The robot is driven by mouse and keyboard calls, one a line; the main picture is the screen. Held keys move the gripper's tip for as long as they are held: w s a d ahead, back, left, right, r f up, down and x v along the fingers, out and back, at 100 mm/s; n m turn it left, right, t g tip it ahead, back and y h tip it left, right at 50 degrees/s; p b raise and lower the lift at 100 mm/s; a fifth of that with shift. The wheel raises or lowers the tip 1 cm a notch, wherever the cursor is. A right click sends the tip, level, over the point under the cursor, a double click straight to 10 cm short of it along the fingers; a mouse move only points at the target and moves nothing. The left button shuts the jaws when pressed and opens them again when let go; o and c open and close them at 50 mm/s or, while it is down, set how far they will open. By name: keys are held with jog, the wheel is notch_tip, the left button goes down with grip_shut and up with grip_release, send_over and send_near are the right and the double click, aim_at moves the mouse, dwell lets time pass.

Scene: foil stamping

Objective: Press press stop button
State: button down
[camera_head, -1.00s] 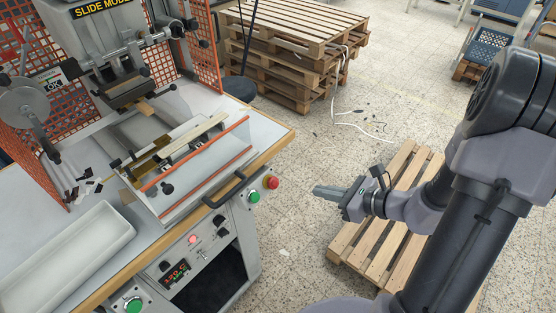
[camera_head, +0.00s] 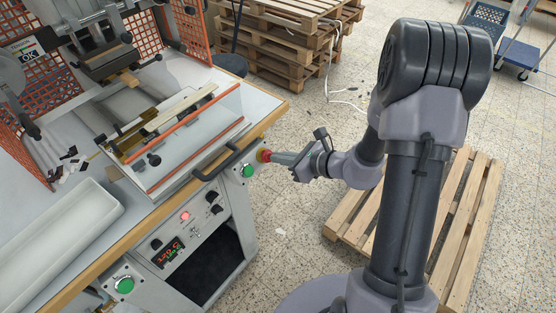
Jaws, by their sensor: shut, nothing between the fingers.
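The red stop button (camera_head: 262,156) sits on a yellow base at the right front corner of the press bench, just right of a green button (camera_head: 248,171). My gripper (camera_head: 272,157) is shut, with its fingertips at the red button's face. The fingertips cover part of the button. They look to be touching it, but I cannot tell whether it is pushed in.
The foil stamping press (camera_head: 105,60) stands on the bench, with a black handle (camera_head: 215,163) along its front. Another green button (camera_head: 124,285) is at the lower left. A wooden pallet (camera_head: 455,215) lies on the floor at right, and stacked pallets (camera_head: 290,50) stand behind.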

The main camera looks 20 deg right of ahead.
jog(key=shift+w+a+f, duration=0.2)
jog(key=shift+w+a, duration=0.05)
jog(key=shift+w, duration=0.05)
